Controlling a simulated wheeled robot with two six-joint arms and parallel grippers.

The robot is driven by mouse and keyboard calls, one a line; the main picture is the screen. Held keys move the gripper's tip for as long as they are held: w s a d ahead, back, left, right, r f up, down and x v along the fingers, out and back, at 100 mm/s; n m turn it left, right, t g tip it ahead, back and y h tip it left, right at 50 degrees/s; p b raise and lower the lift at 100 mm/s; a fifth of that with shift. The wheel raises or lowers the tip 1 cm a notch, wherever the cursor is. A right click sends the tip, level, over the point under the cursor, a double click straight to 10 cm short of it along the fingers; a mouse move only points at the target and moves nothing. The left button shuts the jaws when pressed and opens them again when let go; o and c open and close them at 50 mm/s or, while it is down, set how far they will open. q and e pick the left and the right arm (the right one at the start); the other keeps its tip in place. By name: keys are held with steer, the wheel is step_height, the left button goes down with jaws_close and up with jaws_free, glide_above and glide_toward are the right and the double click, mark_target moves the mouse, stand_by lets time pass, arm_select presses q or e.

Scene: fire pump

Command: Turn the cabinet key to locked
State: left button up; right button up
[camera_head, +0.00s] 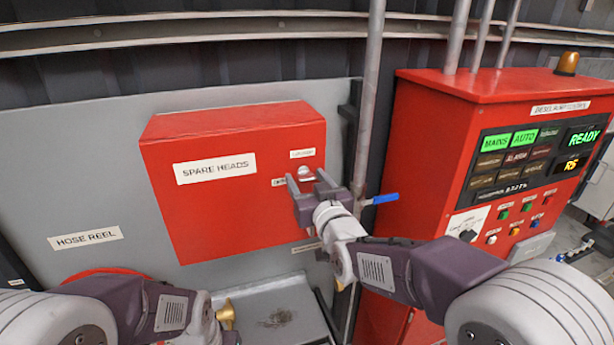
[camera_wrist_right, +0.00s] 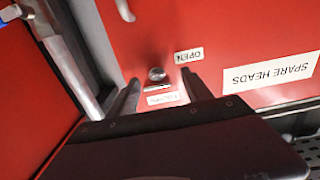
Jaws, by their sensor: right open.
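The red SPARE HEADS cabinet (camera_head: 220,215) is on the grey wall panel. Its round metal key lock (camera_head: 304,172) is near the door's right side and also shows in the right wrist view (camera_wrist_right: 156,74). An OPEN label (camera_wrist_right: 189,55) and a second label (camera_wrist_right: 162,97), too blurred to read, flank the lock. My right gripper (camera_head: 306,181) is open, its fingers either side of the lock in the picture. In the right wrist view the fingers (camera_wrist_right: 160,92) hold nothing. Contact with the door cannot be told. My left arm is low at left; its jaws are unclear.
A vertical pipe (camera_head: 371,90) runs just right of the cabinet. A blue lever (camera_head: 384,199) sticks out beside my right wrist. The red pump control panel (camera_head: 440,125) stands at right. A grey tray (camera_head: 275,305) and a red hose reel (camera_head: 105,272) are below.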

steer(key=shift+d, duration=0.1)
steer(key=shift+s+d, duration=0.1)
steer(key=shift+d, duration=0.05)
steer(key=c, duration=0.4)
jaws_close()
steer(key=m+b, duration=0.3)
steer(key=b, duration=0.1)
steer(key=m+b, duration=0.3)
steer(key=b, duration=0.1)
steer(key=m+b, duration=0.3)
steer(key=b, duration=0.1)
steer(key=shift+f, duration=0.25)
steer(key=m+b, duration=0.1)
steer(key=m, duration=0.2)
steer(key=m+b, duration=0.1)
steer(key=m, duration=0.1)
steer(key=m+b, duration=0.1)
steer(key=m, duration=0.2)
steer(key=shift+r+m, duration=0.25)
steer(key=shift+m, duration=0.35)
